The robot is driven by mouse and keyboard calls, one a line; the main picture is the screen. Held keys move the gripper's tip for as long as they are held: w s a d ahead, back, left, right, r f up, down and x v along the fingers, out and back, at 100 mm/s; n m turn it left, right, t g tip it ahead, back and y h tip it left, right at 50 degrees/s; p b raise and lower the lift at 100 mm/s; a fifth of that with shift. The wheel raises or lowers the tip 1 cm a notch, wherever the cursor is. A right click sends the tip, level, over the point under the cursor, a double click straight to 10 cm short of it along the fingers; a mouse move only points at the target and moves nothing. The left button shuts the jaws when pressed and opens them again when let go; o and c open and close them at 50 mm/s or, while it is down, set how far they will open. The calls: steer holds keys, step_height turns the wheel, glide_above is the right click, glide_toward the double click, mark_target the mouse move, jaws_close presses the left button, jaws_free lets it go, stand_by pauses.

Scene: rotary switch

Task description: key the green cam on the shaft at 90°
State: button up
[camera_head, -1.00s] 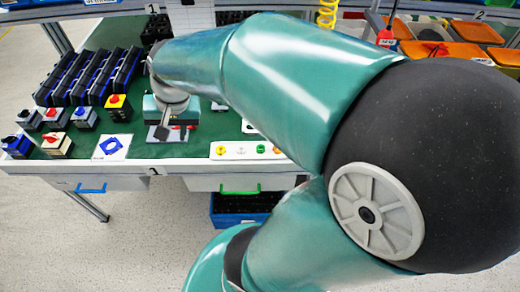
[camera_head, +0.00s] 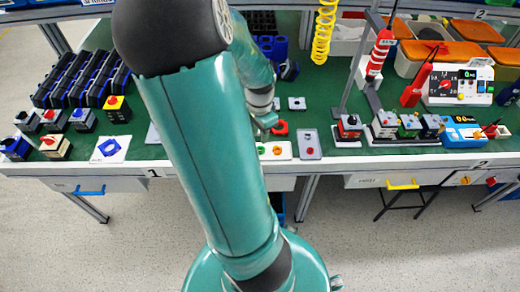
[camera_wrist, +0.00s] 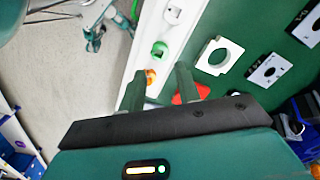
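The green cam (camera_wrist: 160,48) sits on a long white tray (camera_wrist: 147,40), between a white piece (camera_wrist: 172,14) and an orange piece (camera_wrist: 150,75). The tray also shows in the head view (camera_head: 288,157), partly hidden behind my arm. My gripper (camera_wrist: 160,72) is open, its two fingers apart over the tray with nothing held between them. The green cam lies a little beyond the fingertips in the wrist view. In the head view my gripper (camera_head: 266,123) hangs above the green mat, behind the tray. I cannot make out the shaft for the cam.
A red part (camera_wrist: 190,92) lies behind my right finger. A white square ring plate (camera_wrist: 217,56) lies right of the tray. A grey plate (camera_head: 310,143) stands beside the tray.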

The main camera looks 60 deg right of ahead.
mark_target(260, 146)
step_height(260, 146, down, 7)
steer(key=shift+f, duration=0.2)
steer(key=c, duration=0.6)
steer(key=shift+d+r, duration=0.1)
steer(key=shift+r, duration=0.15)
